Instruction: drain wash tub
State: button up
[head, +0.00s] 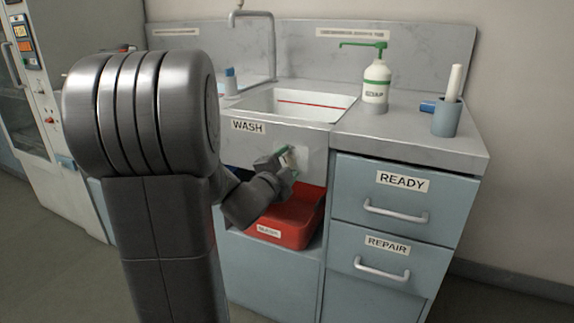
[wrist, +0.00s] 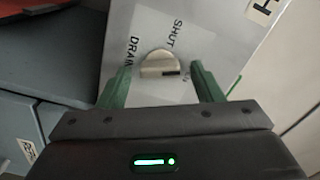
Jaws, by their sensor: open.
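The wash tub (head: 325,112) is a white basin set in the counter, with a red line along its inner wall. I cannot tell how much water it holds. The drain knob (wrist: 158,66) is a pale round knob on a light panel below the WASH label. The words SHUT and DRAIN are printed beside it. My gripper (head: 288,159) is at this panel and hides the knob in the head view. In the wrist view my gripper (wrist: 160,70) is open, with one green finger on each side of the knob. I cannot tell whether the fingers touch it, or which word it points to.
A red bin (head: 290,217) sits in the open bay below the panel. A tap (head: 272,45) stands behind the tub. A soap bottle (head: 376,85) and a blue-grey cup (head: 446,118) stand on the counter at right. Drawers marked READY (head: 394,196) and REPAIR (head: 384,258) are closed.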

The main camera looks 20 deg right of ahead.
jog(key=p+v, duration=0.2)
jog(key=v, duration=1.1)
jog(key=shift+a, duration=0.3)
jog(key=shift+s, duration=0.1)
jog(key=b+x, duration=0.2)
jog(key=x, duration=1.2)
jog(key=shift+s, duration=0.15)
jog(key=shift+a, duration=0.1)
